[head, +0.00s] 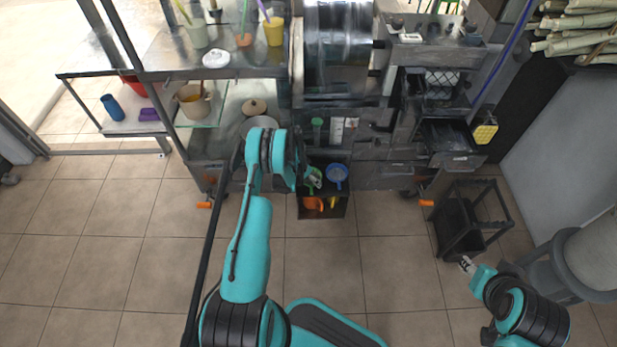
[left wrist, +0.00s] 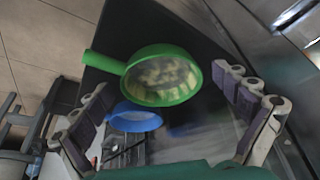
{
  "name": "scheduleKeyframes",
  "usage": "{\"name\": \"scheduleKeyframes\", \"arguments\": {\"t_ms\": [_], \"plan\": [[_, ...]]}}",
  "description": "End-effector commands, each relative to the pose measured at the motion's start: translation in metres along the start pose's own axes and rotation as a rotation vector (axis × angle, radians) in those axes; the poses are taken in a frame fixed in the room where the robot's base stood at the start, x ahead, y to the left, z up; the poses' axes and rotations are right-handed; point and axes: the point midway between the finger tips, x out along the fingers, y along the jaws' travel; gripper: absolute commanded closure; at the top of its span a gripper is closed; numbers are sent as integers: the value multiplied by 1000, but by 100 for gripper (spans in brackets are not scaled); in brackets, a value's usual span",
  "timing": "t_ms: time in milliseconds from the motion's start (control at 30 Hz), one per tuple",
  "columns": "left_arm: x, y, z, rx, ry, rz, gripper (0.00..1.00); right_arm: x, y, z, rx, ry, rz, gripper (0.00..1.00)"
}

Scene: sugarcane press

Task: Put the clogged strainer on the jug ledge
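A green strainer (left wrist: 161,77) with a handle to the left shows in the left wrist view, with pale yellowish chunks in its bowl. It shows small and partly hidden in the head view (head: 314,180). A blue strainer (left wrist: 134,117) lies beside it and also shows in the head view (head: 337,172). My left gripper (left wrist: 163,90) is open, its fingers spread to either side of the green strainer, with no clear contact. My right gripper (head: 466,264) is low at the right, beside a dark stand; its fingers are too small to read. I cannot pick out the jug ledge for sure.
A dark open box (head: 323,207) under the press holds orange and yellow items. The metal press (head: 338,50) stands above it.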

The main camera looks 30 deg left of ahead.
Motion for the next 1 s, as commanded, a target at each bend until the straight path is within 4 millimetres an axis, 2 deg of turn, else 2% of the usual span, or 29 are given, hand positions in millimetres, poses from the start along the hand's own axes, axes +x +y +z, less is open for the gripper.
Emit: {"name": "scheduleKeyframes", "arguments": {"t_ms": [267,367,800,1000], "plan": [[-1,0,0,0,0,0,0,0,0,0,0,0,0,60],[-8,0,-2,0,0,0,0,-2,0,-1,0,0,0,60],[-99,0,-2,-2,1,0,0,-29,0,-21,0,0,0,60],[-121,0,-2,0,1,0,0,-34,0,-24,0,0,0,60]]}}
